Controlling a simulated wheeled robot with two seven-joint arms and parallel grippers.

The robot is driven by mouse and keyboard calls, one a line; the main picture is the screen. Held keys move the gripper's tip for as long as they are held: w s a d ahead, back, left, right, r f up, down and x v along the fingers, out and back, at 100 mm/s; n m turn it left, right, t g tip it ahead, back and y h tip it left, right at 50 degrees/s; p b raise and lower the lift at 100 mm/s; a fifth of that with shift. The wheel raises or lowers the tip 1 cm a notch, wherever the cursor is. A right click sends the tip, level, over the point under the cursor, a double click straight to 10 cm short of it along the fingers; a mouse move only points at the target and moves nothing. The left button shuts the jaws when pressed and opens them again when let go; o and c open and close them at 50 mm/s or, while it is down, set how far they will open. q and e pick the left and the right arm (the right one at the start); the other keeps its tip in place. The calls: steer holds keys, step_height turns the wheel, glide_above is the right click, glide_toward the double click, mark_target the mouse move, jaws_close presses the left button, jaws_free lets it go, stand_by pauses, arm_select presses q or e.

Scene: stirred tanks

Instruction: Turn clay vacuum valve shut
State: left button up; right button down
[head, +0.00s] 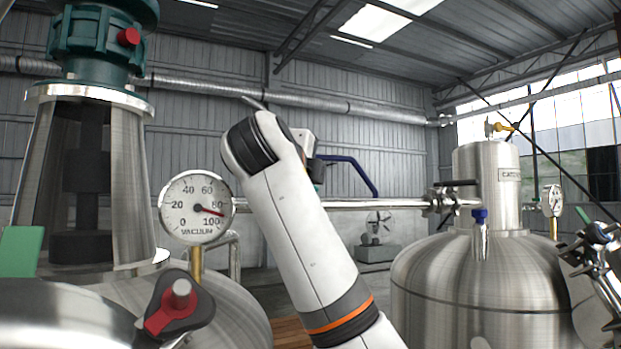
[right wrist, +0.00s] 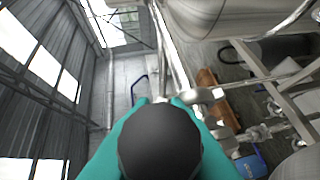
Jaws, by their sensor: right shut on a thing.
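My right arm rises through the middle of the head view, and its gripper is hidden behind its own links there. In the right wrist view my right gripper (right wrist: 162,103) has its teal fingers shut on a dark rounded thing (right wrist: 160,142). This thing fills the space between the fingers; I cannot tell whether it is the clay vacuum valve's handle. The steel vacuum pipe (head: 385,204) runs level behind my arm. A valve with a black lever (head: 456,183) sits on it, the lever lying along the pipe. The vacuum gauge (head: 197,208) points between 60 and 100.
A steel tank with a teal motor (head: 97,40) stands close at left, with a red-and-black knob (head: 179,298) in front. A domed steel vessel (head: 480,285) with a small gauge (head: 552,201) stands at right. A grey machine (head: 377,250) stands behind on open floor.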

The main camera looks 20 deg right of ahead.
steer(key=shift+f, duration=0.1)
stand_by(0.3)
steer(key=c, duration=1.7)
jaws_free()
steer(key=shift+w+a, duration=0.1)
steer(key=shift+a, duration=0.05)
steer(key=b+v, duration=0.4)
steer(key=v, duration=0.8)
